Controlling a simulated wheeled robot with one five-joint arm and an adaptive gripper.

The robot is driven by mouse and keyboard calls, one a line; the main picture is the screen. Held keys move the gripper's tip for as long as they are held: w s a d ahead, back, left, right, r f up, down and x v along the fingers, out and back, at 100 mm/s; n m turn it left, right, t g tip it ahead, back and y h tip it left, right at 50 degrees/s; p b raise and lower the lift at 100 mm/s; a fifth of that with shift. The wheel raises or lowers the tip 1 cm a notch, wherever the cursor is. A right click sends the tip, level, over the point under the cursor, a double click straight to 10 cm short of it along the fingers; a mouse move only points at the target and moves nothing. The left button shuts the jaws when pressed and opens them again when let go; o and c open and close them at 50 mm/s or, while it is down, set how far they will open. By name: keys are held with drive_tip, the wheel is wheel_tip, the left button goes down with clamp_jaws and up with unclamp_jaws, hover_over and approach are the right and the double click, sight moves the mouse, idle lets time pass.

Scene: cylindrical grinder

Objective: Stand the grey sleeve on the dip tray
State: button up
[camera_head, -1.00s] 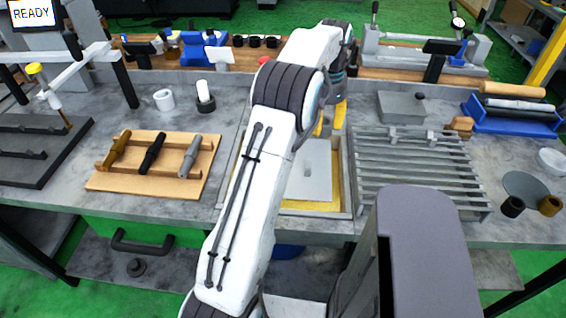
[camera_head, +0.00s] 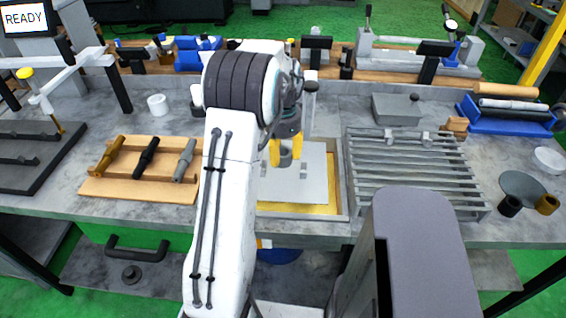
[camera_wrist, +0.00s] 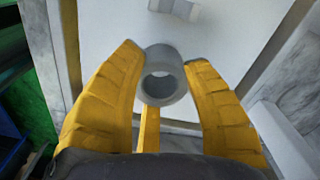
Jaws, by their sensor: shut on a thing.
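The grey sleeve (camera_wrist: 160,80) is a short hollow tube held between the yellow fingers of my gripper (camera_wrist: 166,54). In the wrist view I look down into its open bore. In the head view the sleeve (camera_head: 286,158) sits between the fingertips, upright or nearly so. The dip tray (camera_head: 343,190) looks like a framed basin with a yellowish floor and a pale grey plate (camera_head: 312,190) in it. The sleeve is over the plate; I cannot tell whether it touches it. A small grey piece (camera_wrist: 176,8) shows on the plate beyond the sleeve.
A slatted grey rack (camera_head: 410,170) stands right of the tray. A wooden board (camera_head: 125,190) with several rods lies to the left. A white ring (camera_head: 158,105) stands behind the board. A grey lidded box (camera_head: 396,109) is at back right. My arm hides part of the tray's left side.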

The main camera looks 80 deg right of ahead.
sight(283, 172)
drive_tip(key=shift+f, duration=1.8)
drive_tip(key=shift+f, duration=0.1)
drive_tip(key=o, duration=1.2)
drive_tip(key=shift+c, duration=0.2)
wheel_tip(283, 172, up, 12)
